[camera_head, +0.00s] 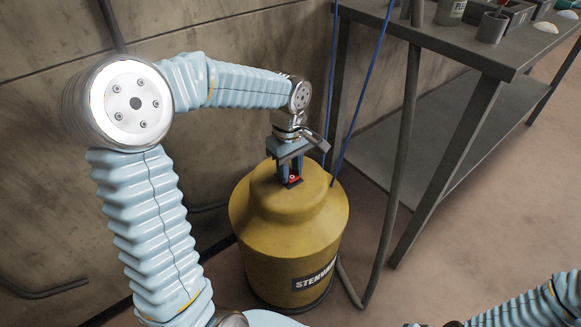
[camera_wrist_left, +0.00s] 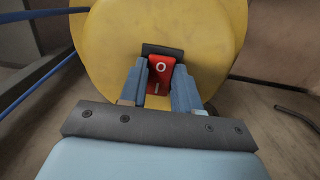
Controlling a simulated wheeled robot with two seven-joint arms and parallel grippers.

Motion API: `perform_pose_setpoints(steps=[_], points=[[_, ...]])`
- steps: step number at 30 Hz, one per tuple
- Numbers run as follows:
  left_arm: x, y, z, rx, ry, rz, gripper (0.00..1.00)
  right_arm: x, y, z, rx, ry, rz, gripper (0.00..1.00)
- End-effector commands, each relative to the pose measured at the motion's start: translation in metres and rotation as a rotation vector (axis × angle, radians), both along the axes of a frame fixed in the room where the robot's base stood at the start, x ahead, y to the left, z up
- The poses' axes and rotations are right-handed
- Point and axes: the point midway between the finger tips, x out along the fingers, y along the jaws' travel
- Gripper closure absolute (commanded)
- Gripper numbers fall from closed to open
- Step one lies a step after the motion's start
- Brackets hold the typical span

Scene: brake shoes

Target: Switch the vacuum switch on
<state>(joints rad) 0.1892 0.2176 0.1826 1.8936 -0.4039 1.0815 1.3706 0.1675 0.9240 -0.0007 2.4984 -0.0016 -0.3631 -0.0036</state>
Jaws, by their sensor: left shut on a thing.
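The yellow vacuum drum (camera_head: 290,230) stands on the floor by the wall. Its red rocker switch (camera_head: 293,178), in a dark housing on top, shows as a small red patch between my left gripper's fingers. In the left wrist view the red switch (camera_wrist_left: 160,72) carries a white O and a white I, with the I end partly low between the fingers. My left gripper (camera_head: 289,182) points down at the drum top and is shut on the switch, one finger on each side. My right gripper is outside the view; only part of my right arm shows at the lower right.
A grey metal workbench (camera_head: 440,40) with a lower shelf stands right of the drum. A grey hose (camera_head: 403,150) and blue cords (camera_head: 362,90) hang between them. A concrete wall (camera_head: 40,110) is behind. Open floor (camera_head: 490,215) lies to the right.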

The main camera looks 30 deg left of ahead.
Motion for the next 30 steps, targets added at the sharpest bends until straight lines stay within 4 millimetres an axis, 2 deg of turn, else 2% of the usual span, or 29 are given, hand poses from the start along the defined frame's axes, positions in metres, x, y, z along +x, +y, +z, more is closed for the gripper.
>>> perform_pose_setpoints(steps=[1, 3, 7, 11, 20, 21, 26, 30], points=[[0.000, 0.002, 0.007, -0.034, 0.020, 0.004, 0.99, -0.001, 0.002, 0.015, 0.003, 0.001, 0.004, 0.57], [0.001, 0.003, 0.009, -0.095, 0.046, 0.004, 0.99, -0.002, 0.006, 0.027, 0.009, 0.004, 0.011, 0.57], [0.002, 0.006, 0.007, -0.199, 0.088, 0.004, 0.99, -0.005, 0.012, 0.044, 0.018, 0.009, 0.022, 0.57], [0.003, 0.008, 0.004, -0.258, 0.110, 0.003, 0.99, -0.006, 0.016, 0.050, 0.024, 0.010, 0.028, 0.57], [0.003, 0.007, 0.001, -0.271, 0.111, 0.000, 0.99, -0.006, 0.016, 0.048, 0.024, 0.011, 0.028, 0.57], [0.003, 0.007, 0.001, -0.270, 0.111, 0.000, 0.65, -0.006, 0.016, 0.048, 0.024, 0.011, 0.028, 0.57], [0.003, 0.007, 0.001, -0.270, 0.112, 0.000, 0.43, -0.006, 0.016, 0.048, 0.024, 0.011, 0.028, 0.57], [0.003, 0.007, 0.001, -0.269, 0.111, 0.000, 0.43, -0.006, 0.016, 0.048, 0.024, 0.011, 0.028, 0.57]])
